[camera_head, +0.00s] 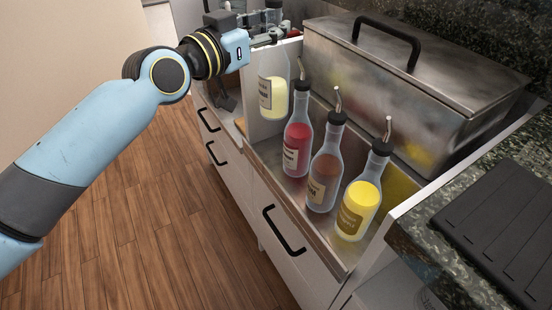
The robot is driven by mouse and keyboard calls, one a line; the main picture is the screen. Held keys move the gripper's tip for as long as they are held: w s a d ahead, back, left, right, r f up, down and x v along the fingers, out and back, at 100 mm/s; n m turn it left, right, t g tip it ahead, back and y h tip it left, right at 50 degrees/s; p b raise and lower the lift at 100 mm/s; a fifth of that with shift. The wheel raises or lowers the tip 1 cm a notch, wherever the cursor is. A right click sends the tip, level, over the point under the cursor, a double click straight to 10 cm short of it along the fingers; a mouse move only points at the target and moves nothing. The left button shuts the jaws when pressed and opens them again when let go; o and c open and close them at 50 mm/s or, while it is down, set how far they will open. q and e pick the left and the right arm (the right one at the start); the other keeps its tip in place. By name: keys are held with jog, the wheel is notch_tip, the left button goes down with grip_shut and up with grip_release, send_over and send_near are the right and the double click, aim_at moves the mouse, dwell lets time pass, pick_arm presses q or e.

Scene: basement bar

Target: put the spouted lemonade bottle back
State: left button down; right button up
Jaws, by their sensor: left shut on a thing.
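A clear bottle with pale yellow contents and a cream label (273,96), apparently the lemonade, is upright at the far left end of the bottle row. My left gripper (270,38) is shut around its neck from the left. The gripper partly hides the bottle's top and spout. Whether the bottle's base touches the steel rail's floor cannot be told. The steel speed rail (284,190) also holds spouted bottles with red (297,142), brown (324,172) and bright yellow (359,205) contents. My right gripper is out of view.
A lidded steel bin (412,85) stands behind the row. More bottles (273,12) and small items stand beyond my left gripper. A black ribbed mat (500,232) lies on the dark counter at right. Open wooden floor (130,235) lies at left.

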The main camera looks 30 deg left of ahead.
aim_at(273, 86)
pick_arm(q)
jog(key=shift+y, duration=0.3)
jog(key=f+b, duration=0.1)
jog(key=f, duration=0.1)
jog(key=w+f+b, duration=0.1)
jog(key=f+b, duration=0.1)
jog(key=f, duration=0.1)
jog(key=f+b, duration=0.1)
jog(key=f, duration=0.2)
jog(key=shift+w+a+b, duration=0.2)
jog(key=shift+a+b, duration=0.05)
jog(key=shift+b, duration=0.1)
notch_tip(273, 86, down, 3)
jog(key=shift+f+b, duration=0.2)
jog(key=shift+b, duration=0.95)
jog(key=shift+f, duration=0.3)
jog(key=shift+r, duration=0.1)
jog(key=shift+f+b, duration=0.2)
jog(key=shift+b, duration=0.2)
jog(key=c, duration=1.4)
grip_release()
jog(key=shift+c, duration=0.2)
jog(key=shift+o, duration=1.4)
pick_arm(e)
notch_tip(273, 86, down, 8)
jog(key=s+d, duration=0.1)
